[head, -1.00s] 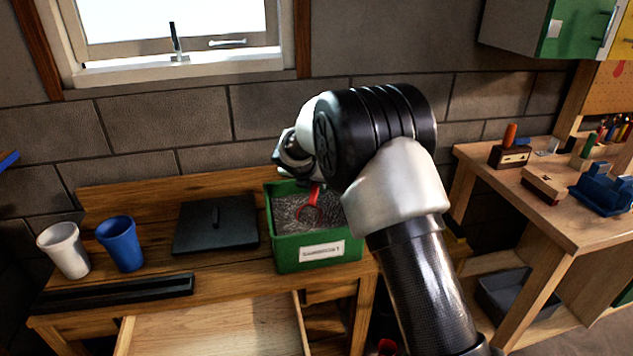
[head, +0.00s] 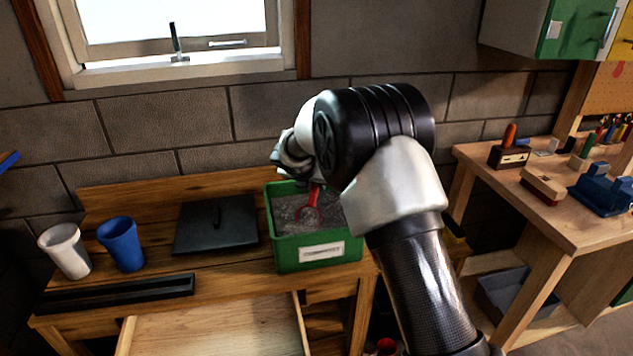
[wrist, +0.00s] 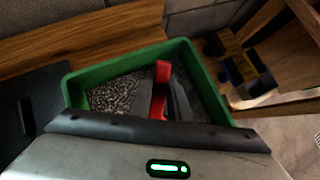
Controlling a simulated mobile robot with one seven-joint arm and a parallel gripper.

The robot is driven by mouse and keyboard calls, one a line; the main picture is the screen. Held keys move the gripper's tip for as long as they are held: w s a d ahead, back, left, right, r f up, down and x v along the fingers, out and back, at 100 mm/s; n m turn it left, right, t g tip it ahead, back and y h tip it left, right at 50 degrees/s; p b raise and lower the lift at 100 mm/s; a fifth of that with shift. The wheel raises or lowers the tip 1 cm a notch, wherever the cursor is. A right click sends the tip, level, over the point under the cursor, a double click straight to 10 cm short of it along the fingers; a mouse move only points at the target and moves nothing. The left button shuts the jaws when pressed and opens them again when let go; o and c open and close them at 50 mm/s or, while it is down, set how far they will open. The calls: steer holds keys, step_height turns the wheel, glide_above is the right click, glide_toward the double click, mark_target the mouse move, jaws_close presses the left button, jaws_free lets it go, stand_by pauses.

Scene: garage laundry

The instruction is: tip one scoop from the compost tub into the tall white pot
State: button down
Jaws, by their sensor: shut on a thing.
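The green compost tub (head: 317,254) stands on the wooden bench with a pale label on its front and grey, grainy compost inside. A red scoop (head: 309,210) is in the tub, its lower end at the compost; how deep it sits cannot be told. My gripper (wrist: 160,97) is shut on the red scoop, which also shows between the fingers in the wrist view (wrist: 162,72). In the head view my arm mostly hides the gripper. The tall white pot (head: 64,250) stands upright and apart at the bench's left end.
A blue pot (head: 121,244) stands right of the white one. A flat black lid (head: 216,226) lies between the blue pot and the tub. A long black tray (head: 116,293) lies along the bench's front edge. An open drawer (head: 210,328) juts out below.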

step_height(320, 180, up, 14)
steer(key=p, duration=1.1)
steer(key=shift+p, duration=0.4)
steer(key=shift+w+f, duration=0.1)
steer(key=shift+f, duration=0.05)
